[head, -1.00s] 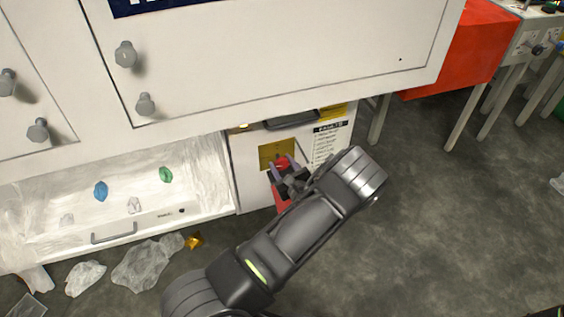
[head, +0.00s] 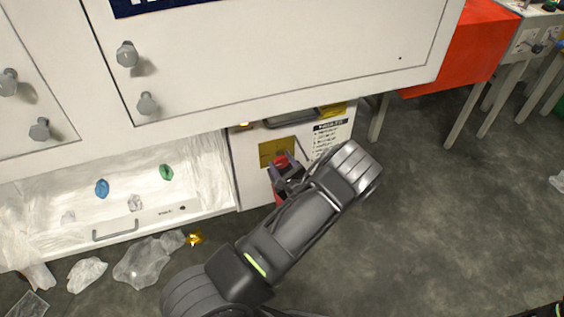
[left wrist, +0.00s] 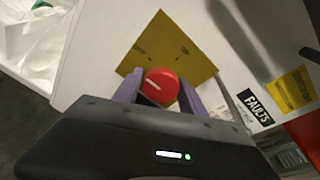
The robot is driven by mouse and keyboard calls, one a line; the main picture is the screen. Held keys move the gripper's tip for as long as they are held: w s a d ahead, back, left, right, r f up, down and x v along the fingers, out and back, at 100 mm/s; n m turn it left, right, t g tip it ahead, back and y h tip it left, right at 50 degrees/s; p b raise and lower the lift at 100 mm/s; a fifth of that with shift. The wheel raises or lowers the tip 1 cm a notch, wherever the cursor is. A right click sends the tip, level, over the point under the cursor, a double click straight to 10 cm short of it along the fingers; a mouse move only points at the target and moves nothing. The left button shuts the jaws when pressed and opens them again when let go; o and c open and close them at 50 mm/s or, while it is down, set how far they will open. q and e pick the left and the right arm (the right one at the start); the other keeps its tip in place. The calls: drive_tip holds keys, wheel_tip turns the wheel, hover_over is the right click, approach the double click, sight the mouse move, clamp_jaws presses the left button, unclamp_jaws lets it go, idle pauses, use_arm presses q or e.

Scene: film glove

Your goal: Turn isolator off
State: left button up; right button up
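The isolator is a round red knob (left wrist: 161,86) with a white line, on a yellow plate (left wrist: 170,48) fixed to a white cabinet front. In the head view the knob (head: 281,160) sits low on the cabinet, below the big white doors. My left gripper (left wrist: 160,92) has its two purple-grey fingers on either side of the knob, with the knob between the tips. Whether the fingers touch the knob is not clear. The gripper's body hides the fingers' lower parts. In the head view my left gripper (head: 284,170) is at the knob.
An open drawer (head: 140,219) lined with plastic, holding blue and green pieces, lies left of the isolator. Plastic scraps (head: 150,262) litter the floor. A label headed FAULTS (left wrist: 254,107) is right of the knob. A red bin-like box (head: 455,50) stands at the right.

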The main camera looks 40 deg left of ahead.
use_arm(q)
drive_tip(key=o, duration=0.4)
drive_tip(key=shift+c, duration=0.2)
drive_tip(key=shift+d, duration=0.15)
drive_tip(key=p+v, duration=0.2)
drive_tip(key=v, duration=0.5)
drive_tip(key=shift+s+d, duration=0.15)
drive_tip(key=shift+s, duration=0.05)
drive_tip(key=shift+r, duration=0.1)
